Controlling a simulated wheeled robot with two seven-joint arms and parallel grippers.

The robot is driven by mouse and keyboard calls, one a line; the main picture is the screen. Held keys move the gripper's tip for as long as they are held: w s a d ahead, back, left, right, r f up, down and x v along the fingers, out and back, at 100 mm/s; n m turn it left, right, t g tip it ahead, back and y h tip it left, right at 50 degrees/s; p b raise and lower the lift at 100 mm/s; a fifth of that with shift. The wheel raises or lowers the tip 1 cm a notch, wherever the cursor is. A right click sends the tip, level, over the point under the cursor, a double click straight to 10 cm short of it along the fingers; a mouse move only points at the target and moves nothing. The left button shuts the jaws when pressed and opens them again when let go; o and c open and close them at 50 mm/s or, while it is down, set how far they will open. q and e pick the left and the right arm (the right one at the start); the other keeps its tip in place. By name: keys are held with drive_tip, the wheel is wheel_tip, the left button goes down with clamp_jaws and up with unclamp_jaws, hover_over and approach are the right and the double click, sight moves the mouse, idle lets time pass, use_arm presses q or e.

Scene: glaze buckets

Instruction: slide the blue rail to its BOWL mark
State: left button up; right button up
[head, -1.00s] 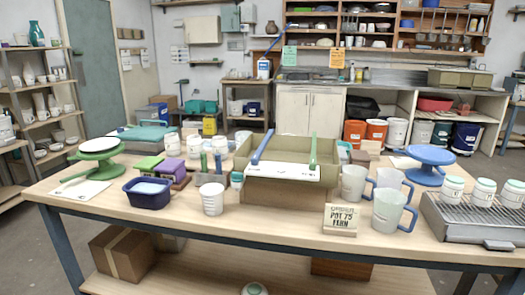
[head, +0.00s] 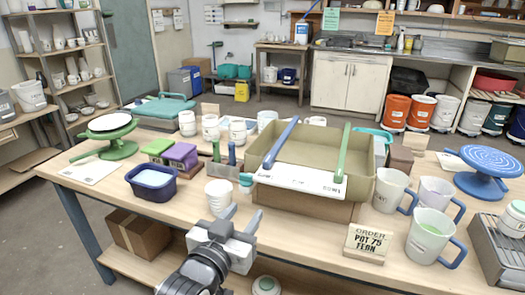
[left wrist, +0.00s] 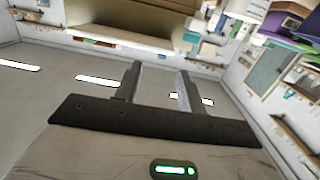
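The blue rail (head: 280,143) lies across the top of an open olive box (head: 362,150), running from back to front, left of the middle. A green rail (head: 342,153) lies across the box to its right. My right gripper is out of view.
A white cup (head: 220,194) and a navy tub (head: 152,184) stand left of the box. Several mugs (head: 391,190) and an order sign (head: 366,243) stand at its right. A green turntable (head: 108,136) is at far left, a blue one (head: 490,170) at far right.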

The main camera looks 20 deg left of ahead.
sight(265, 163)
use_arm(q)
drive_tip(key=shift+t, duration=0.3)
drive_tip(key=w+r, duration=0.1)
drive_tip(key=w, duration=0.4)
drive_tip(key=w+r+p, duration=0.1)
drive_tip(key=w, duration=0.5)
drive_tip(key=w+r, duration=0.1)
drive_tip(key=w, duration=0.5)
drive_tip(key=shift+a, duration=0.1)
clamp_jaws()
